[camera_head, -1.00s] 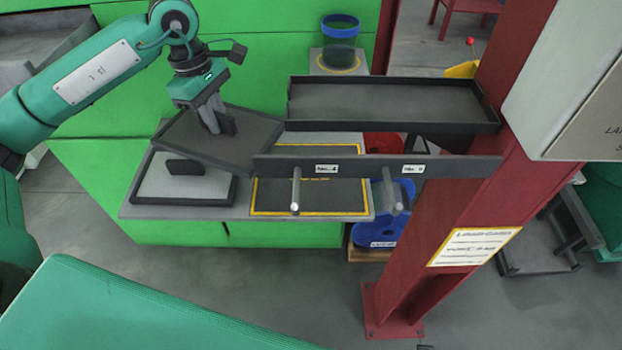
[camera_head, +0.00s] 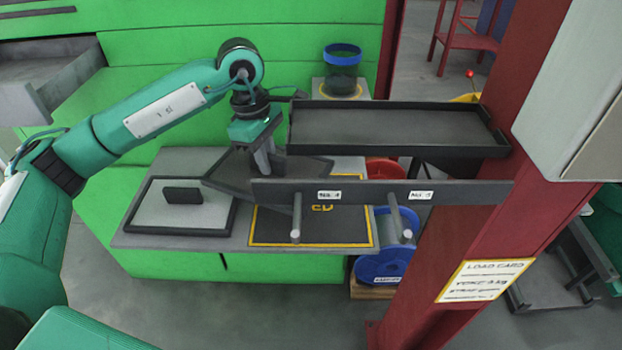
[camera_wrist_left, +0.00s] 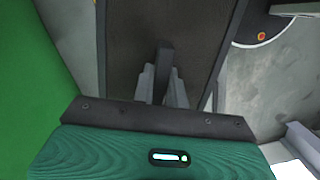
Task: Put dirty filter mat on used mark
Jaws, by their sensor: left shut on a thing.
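The dirty filter mat (camera_head: 230,180), a dark panel with a thin frame, hangs in my left gripper (camera_head: 267,165). The gripper is shut on its upright handle, which shows between the fingers in the left wrist view (camera_wrist_left: 163,75). The mat is tilted above the table, left of and partly over the used mark (camera_head: 335,232). That mark is a dark rectangle with a yellow outline and partly hidden yellow letters. The numbered shelf bar hides part of the mark and the mat's right side. My right gripper is not in view.
A light mat (camera_head: 160,213) in a dark frame, with a block handle, lies left of the mark. The labelled bar (camera_head: 375,193) with two pegs and a dark tray (camera_head: 395,127) stand close on the right. A red column (camera_head: 455,230) stands beyond. A blue-rimmed jar (camera_head: 342,72) is behind.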

